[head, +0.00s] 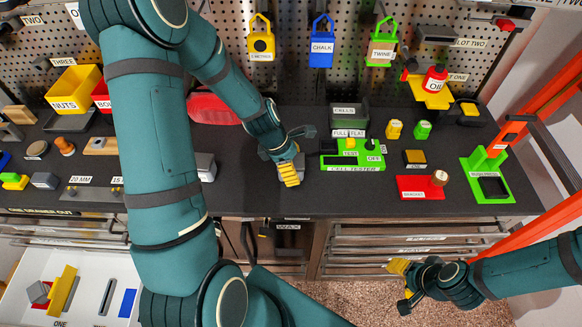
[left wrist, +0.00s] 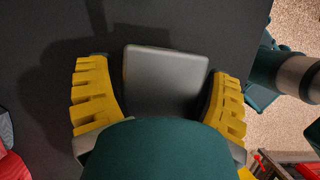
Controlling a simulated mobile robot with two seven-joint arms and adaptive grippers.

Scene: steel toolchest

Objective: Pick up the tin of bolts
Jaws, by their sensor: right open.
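A plain grey, square-topped box, probably the tin of bolts, lies between my left fingers in the left wrist view (left wrist: 165,80). No label shows on it. My left gripper (head: 288,170) is open above the dark worktop, and in the left wrist view its yellow fingers (left wrist: 160,98) stand on either side of the box. I cannot tell whether they touch it. In the head view the gripper mostly hides the box. My right gripper (head: 402,285) is open and empty in front of the bench, low at the right.
A green cell tester (head: 340,162) stands just right of my left gripper. A red container (head: 212,109) is behind to the left, and a grey box (head: 206,167) is left. A red tray (head: 412,194) and green press (head: 488,165) are right. An open drawer (head: 25,265) is front left.

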